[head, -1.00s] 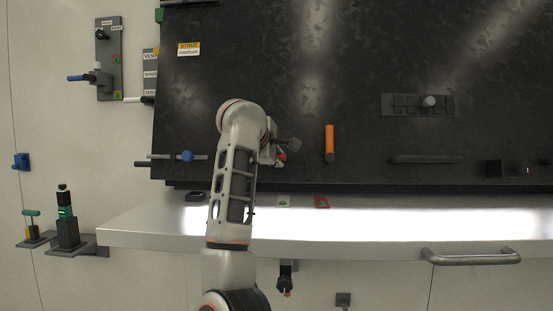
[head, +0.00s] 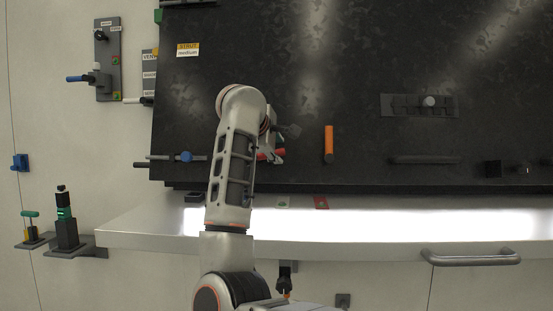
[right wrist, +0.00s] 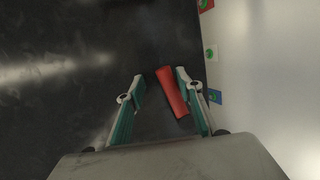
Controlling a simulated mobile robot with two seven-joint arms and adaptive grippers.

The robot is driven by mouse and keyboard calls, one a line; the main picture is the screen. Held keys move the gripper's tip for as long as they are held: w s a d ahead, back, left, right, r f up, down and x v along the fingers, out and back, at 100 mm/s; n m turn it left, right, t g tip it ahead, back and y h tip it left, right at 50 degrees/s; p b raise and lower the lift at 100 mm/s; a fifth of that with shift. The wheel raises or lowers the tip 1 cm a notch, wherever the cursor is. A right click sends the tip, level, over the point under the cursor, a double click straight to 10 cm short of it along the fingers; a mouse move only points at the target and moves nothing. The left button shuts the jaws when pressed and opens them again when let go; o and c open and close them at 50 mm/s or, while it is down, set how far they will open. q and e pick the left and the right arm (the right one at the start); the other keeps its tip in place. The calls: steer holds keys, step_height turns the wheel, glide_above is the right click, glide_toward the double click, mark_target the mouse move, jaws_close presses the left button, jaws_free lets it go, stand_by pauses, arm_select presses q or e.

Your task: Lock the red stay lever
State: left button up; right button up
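The red stay lever (right wrist: 172,92) shows in the right wrist view as a red bar against the dark panel, between my right gripper's two fingers (right wrist: 160,80). It lies close to the right finger; a gap separates it from the left finger. Whether it touches the right finger I cannot tell. In the head view only a small piece of red (head: 279,152) shows beside my right gripper (head: 273,155), and my arm hides the rest. The right gripper is open. My left gripper is not in view.
An orange bar (head: 329,144) stands on the dark panel (head: 350,90) to the right of the gripper. A pale ledge (head: 400,222) runs below the panel, with a red marker (head: 321,202) on it. A blue-knobbed rod (head: 186,156) is left of my arm.

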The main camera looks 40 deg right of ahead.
step_height(320, 180, up, 7)
steer(key=shift+a+r, duration=0.1)
steer(key=shift+a, duration=0.05)
stand_by(0.4)
steer(key=s+a+r+p, duration=0.1)
steer(key=s+a, duration=0.3)
steer(key=a, duration=0.4)
stand_by(0.8)
steer(key=shift+r, duration=0.1)
